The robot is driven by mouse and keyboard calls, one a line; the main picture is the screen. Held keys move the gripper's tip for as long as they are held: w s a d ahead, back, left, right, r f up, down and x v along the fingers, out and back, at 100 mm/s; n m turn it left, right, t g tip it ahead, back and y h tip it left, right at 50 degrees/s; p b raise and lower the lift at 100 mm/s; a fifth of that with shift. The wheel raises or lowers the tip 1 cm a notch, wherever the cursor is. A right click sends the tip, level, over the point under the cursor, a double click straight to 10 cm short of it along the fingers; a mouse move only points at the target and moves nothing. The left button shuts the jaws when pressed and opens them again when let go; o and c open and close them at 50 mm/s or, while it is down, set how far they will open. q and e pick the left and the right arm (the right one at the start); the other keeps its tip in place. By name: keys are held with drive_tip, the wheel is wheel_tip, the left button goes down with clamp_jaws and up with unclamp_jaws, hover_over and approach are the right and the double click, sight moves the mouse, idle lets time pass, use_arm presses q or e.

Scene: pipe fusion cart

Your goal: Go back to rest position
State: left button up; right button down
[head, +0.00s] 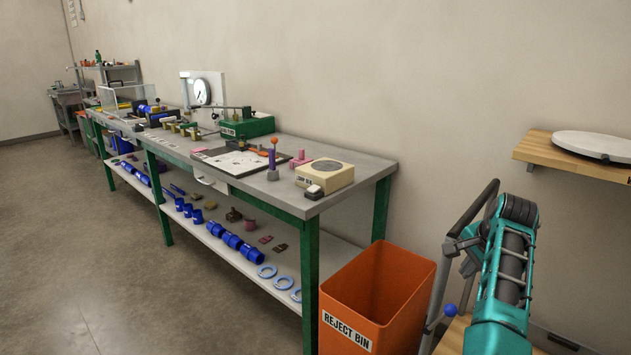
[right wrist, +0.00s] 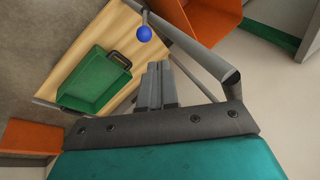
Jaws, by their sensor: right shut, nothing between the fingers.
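My right gripper (head: 468,262) is at the lower right of the head view, beside the grey cart handle (head: 441,280). In the right wrist view its two grey fingers (right wrist: 154,78) are together with nothing between them. They are above the wooden cart top (right wrist: 118,38), near the grey handle bar (right wrist: 192,45). The teal arm is mine. My left gripper is not in view.
The orange reject bin (head: 395,285) stands between the handle and the long green-framed bench (head: 345,190). A blue knob (right wrist: 144,34) and a green tray (right wrist: 95,82) show at the cart. A wooden wall shelf (head: 545,150) is at right. The floor (head: 120,260) at left is clear.

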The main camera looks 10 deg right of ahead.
drive_tip(key=s+a+f+n+t+h, duration=0.1)
drive_tip(key=s+f+n+h, duration=0.1)
drive_tip(key=s+f+n, duration=0.35)
drive_tip(key=s+a+f+n+t+h, duration=0.1)
drive_tip(key=s+f+n+t, duration=0.15)
drive_tip(key=f, duration=0.55)
drive_tip(key=s+a+f+n+t+y, duration=0.1)
drive_tip(key=s+a+f+n+y, duration=0.1)
drive_tip(key=s+a+n, duration=0.3)
drive_tip(key=s+a+f+n+t+y, duration=0.1)
drive_tip(key=s+a+f+n+y, duration=0.2)
drive_tip(key=s+a, duration=1)
drive_tip(key=shift+s+a+f+n+y, duration=0.4)
drive_tip(key=shift+a+n+y, duration=0.1)
drive_tip(key=shift+a+n, duration=0.4)
